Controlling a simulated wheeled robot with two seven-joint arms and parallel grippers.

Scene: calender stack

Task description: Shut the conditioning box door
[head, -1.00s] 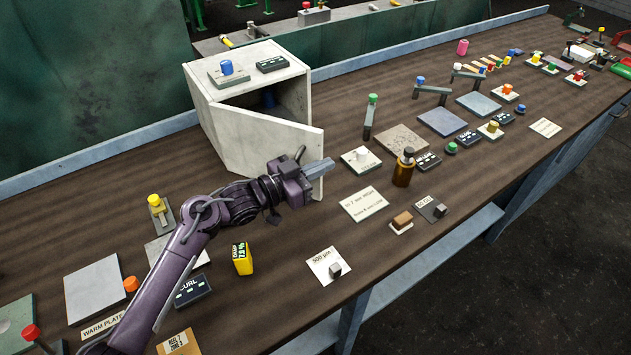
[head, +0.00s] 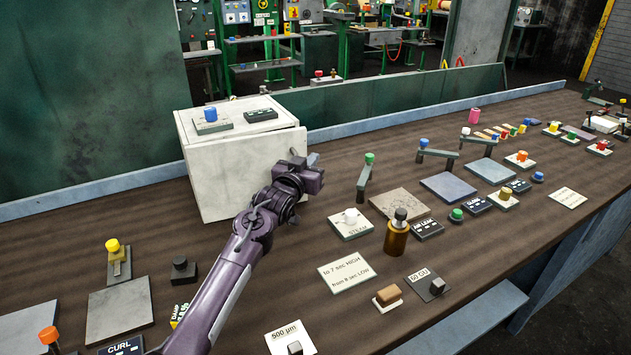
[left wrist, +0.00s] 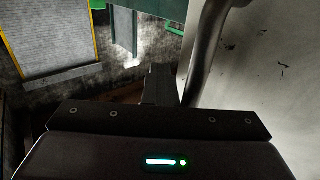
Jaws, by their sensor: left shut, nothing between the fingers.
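The conditioning box (head: 285,105) is a pale, scuffed cabinet at the back left of the bench. Its door (head: 235,172) now covers the front, and the dark inside no longer shows. The door's right edge looks slightly out from the box; I cannot tell if it is fully flush. My left gripper (head: 313,159) is shut and empty at the door's right edge; contact is unclear. In the left wrist view the shut fingers (left wrist: 160,85) are beside a dark curved bar (left wrist: 207,45) and a pale scuffed surface (left wrist: 262,75). My right gripper is not in view.
A blue-knobbed block (head: 211,120) and a dark label block (head: 260,115) sit on the box top. A brown bottle (head: 396,235), a white-knobbed plate (head: 350,223) and a green-topped lever (head: 366,178) stand to the right. Several plates and cards crowd the bench.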

